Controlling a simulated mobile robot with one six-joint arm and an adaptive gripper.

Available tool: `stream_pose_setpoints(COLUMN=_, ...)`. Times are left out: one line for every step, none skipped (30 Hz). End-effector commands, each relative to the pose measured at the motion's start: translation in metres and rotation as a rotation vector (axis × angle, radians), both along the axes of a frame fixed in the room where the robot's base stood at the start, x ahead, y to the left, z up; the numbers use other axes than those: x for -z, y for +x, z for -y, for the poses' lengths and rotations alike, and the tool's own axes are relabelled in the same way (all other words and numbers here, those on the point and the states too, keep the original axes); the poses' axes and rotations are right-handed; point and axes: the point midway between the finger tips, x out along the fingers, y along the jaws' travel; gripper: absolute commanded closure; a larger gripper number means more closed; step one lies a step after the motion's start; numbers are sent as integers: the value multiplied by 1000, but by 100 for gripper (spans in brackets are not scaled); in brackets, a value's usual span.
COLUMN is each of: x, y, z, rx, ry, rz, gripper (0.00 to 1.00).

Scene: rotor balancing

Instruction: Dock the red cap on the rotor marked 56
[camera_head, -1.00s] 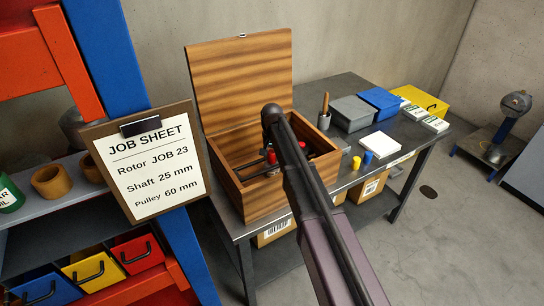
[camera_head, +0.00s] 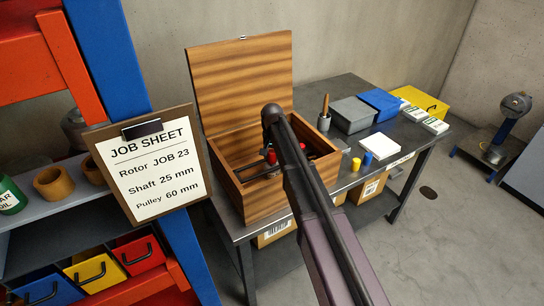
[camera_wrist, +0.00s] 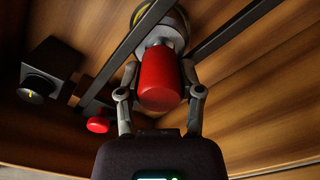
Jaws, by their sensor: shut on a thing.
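A red cap (camera_wrist: 160,80) sits between the two fingers of my gripper (camera_wrist: 159,82) in the wrist view. The fingers are shut on it, one on each side. Just beyond the cap is a grey round part (camera_wrist: 162,35) with a yellow ring, between dark rails; I cannot tell whether the cap touches it. No mark 56 is legible.
A black block with a knob (camera_wrist: 36,84) stands at the left in the wrist view. The box's raised lid (camera_head: 240,85) is behind it. A job sheet (camera_head: 150,170) reads Rotor JOB 23. Yellow and blue cylinders and a white block (camera_head: 379,143) are on the bench to the right.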

Motion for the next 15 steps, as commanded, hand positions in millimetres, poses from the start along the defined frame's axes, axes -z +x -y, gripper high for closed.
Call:
stream_pose_setpoints(x=0, y=0, z=0, rx=0, ry=0, rz=0, gripper=75)
stream_pose_setpoints(x=0, y=0, z=0, rx=0, ry=0, rz=0, gripper=75)
stream_pose_setpoints(x=0, y=0, z=0, rx=0, ry=0, rz=0, gripper=75)
stream_pose_setpoints(x=0, y=0, z=0, rx=0, ry=0, rz=0, gripper=75)
stream_pose_setpoints(x=0, y=0, z=0, rx=0, ry=0, rz=0, gripper=75)
stream_pose_setpoints(x=0, y=0, z=0, rx=0, ry=0, rz=0, gripper=75)
stream_pose_setpoints(x=0, y=0, z=0, rx=0, ry=0, rz=0, gripper=75)
stream_pose_setpoints(x=1, y=0, z=0, rx=0, ry=0, rz=0, gripper=75)
stream_pose_setpoints(x=1, y=0, z=0, rx=0, ry=0, rz=0, gripper=75)
stream_pose_setpoints(x=1, y=0, z=0, rx=0, ry=0, rz=0, gripper=75)
stream_pose_setpoints(x=2, y=0, z=0, rx=0, ry=0, rz=0, gripper=75)
stream_pose_setpoints(x=2, y=0, z=0, rx=0, ry=0, rz=0, gripper=75)
stream_pose_setpoints(x=3, y=0, z=0, rx=0, ry=0, rz=0, gripper=75)
stream_pose_setpoints(x=3, y=0, z=0, rx=0, ry=0, rz=0, gripper=75)
stream_pose_setpoints(x=4, y=0, z=0, rx=0, ry=0, rz=0, gripper=75)
